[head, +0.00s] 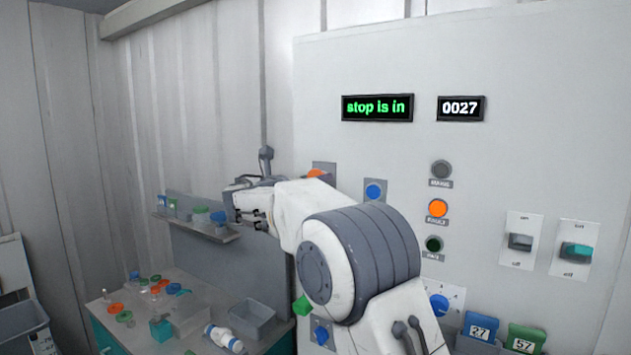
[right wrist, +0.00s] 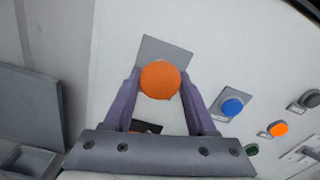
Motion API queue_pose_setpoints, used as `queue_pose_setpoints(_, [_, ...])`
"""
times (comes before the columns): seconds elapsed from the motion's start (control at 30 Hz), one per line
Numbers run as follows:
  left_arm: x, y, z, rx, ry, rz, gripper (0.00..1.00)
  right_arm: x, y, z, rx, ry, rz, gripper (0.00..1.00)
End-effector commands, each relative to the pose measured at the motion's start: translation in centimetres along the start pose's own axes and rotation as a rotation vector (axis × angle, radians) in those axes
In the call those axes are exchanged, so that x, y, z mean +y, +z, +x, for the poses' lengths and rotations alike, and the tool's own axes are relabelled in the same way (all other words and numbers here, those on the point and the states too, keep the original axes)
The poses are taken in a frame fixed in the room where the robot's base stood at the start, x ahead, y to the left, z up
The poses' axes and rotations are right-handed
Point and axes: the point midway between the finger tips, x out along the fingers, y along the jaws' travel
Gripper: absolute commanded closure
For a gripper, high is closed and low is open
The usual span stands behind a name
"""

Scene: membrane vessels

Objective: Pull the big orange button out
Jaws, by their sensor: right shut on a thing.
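The big orange button (right wrist: 160,80) is a round knob on a grey square plate on the pale panel. My right gripper (right wrist: 160,84) has one finger on each side of the knob and is shut on it. In the head view only the top of the orange button (head: 317,173) shows above my right arm, which hides the rest. The fingertips are hidden there too. A display (head: 377,107) above reads "stop is in" in green. My left gripper is not in view.
A blue button (head: 375,192) sits just right of the orange one. A small orange lamp (head: 437,208), a counter (head: 460,108) reading 0027 and two switches are farther right. A shelf (head: 200,228) and a cluttered bench (head: 185,305) are at left.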

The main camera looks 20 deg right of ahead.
Motion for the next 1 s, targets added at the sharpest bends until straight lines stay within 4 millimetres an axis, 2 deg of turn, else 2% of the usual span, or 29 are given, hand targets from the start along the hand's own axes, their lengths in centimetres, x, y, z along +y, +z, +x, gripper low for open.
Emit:
queue_pose_setpoints(0.03, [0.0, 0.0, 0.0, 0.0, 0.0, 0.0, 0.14, 0.1, 0.0, -0.2, 0.001, 0.0, 0.0, 0.39])
queue_pose_setpoints(0.1, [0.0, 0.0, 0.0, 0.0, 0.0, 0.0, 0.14, 0.1, 0.0, -0.2, 0.002, 0.0, 0.001, 0.13])
queue_pose_setpoints(0.4, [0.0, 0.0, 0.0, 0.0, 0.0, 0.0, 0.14, 0.0, 0.0, -0.1, 0.001, 0.0, 0.0, 0.12])
queue_pose_setpoints(0.53, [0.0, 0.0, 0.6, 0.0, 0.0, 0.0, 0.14, 0.1, -0.2, -1.0, 0.0, 0.002, 0.002, 0.12])
queue_pose_setpoints(0.8, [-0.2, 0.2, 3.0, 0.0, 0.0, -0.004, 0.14, 0.2, -0.4, -6.1, 0.0, 0.004, 0.003, 0.12])
queue_pose_setpoints(1.0, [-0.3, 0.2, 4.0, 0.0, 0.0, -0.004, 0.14, 0.1, -0.2, -9.3, 0.0, 0.002, 0.002, 0.12])
